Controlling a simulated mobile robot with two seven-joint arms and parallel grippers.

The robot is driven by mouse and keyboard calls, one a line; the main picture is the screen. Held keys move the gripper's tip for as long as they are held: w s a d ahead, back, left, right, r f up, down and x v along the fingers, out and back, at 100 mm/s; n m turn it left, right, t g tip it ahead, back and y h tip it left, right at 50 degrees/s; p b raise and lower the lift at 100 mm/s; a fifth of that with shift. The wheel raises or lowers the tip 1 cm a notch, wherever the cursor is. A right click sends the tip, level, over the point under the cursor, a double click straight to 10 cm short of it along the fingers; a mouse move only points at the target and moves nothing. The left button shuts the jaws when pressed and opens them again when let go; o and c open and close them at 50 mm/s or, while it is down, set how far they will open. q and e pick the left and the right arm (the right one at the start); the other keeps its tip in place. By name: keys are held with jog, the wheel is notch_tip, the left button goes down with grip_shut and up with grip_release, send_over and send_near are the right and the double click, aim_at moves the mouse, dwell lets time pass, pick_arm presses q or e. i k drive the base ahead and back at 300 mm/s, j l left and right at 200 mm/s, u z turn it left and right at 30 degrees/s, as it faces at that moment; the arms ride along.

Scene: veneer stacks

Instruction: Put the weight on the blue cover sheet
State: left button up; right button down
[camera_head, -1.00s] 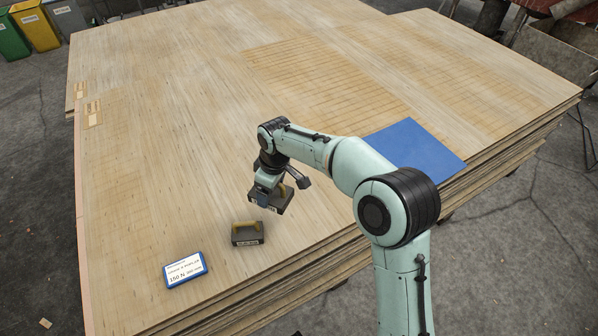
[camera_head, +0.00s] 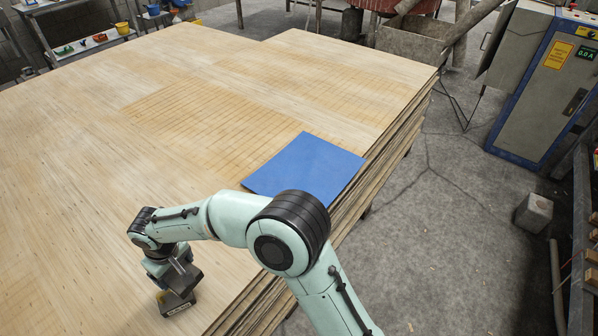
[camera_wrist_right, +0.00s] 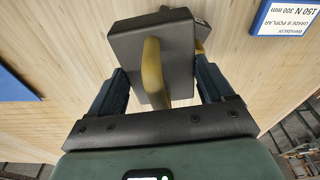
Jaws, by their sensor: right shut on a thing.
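The blue cover sheet (camera_head: 304,166) lies flat on the veneer stack near its right edge; part of a blue surface (camera_wrist_right: 14,80) shows at the left of the wrist view. My right gripper (camera_head: 163,277) is at the lower left of the head view, short of the sheet. My left gripper is not in view.
The veneer stack (camera_head: 95,120) is broad and bare around the sheet. A control cabinet (camera_head: 545,85) and a grey block (camera_head: 533,213) stand on the floor at right.

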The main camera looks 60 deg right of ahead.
aim_at(312, 176)
jog(key=l, duration=1)
jog(key=k+l, duration=0.15)
jog(key=l, duration=0.9)
